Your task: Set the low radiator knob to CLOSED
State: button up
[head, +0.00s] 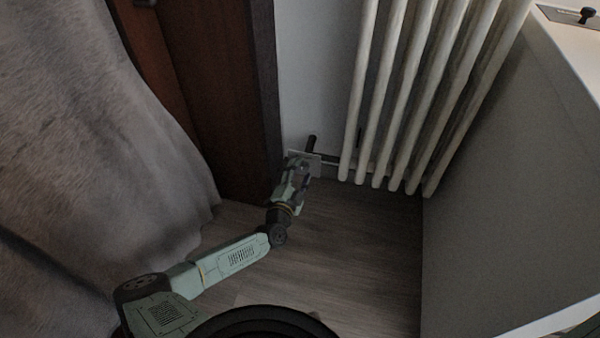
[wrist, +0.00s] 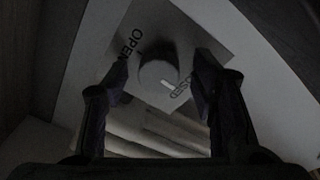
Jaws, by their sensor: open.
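The low radiator knob (wrist: 158,74) is round and pale, and it stands between my open fingers in the wrist view. A light mark on it points down and to the right, near the CLOSED label (wrist: 182,93), which is partly hidden. The OPEN label (wrist: 130,44) is at upper left on the plate (wrist: 185,30). My gripper (wrist: 160,90) is open around the knob, one finger on each side; I cannot tell whether either touches it. In the head view my gripper (head: 302,168) is low at the wall, in front of the plate (head: 312,156), and hides the knob.
The white radiator (head: 410,100) stands right of my gripper, with a pipe running to it. A dark wooden door frame (head: 262,100) is close on the left, and a grey curtain (head: 90,140) hangs farther left. A grey panel (head: 510,180) bounds the right. The floor (head: 350,250) between is clear.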

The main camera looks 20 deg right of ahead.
jog(key=v, duration=1.2)
dwell(0.4)
